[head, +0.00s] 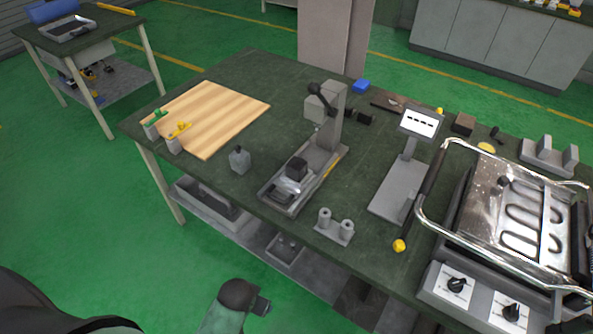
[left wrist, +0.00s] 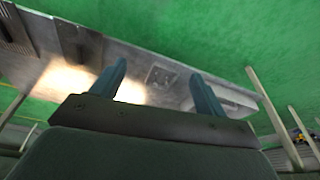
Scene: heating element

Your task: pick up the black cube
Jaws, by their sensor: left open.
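The black cube (head: 297,167) sits on the grey metal base of a bench press (head: 283,198) near the middle of the dark green table (head: 240,90). A shiny metal piece lies just in front of the cube, and the press column rises behind it. In the left wrist view, my left gripper (left wrist: 156,70) has its two fingers spread apart with nothing between them. It faces a grey shelf and the green floor, and the cube is not visible there. Part of my arm shows at the bottom of the head view, well short of the cube. My right gripper is not in view.
A wooden board (head: 215,115) lies at the left. A heater with metal handles (head: 515,210) fills the right end.

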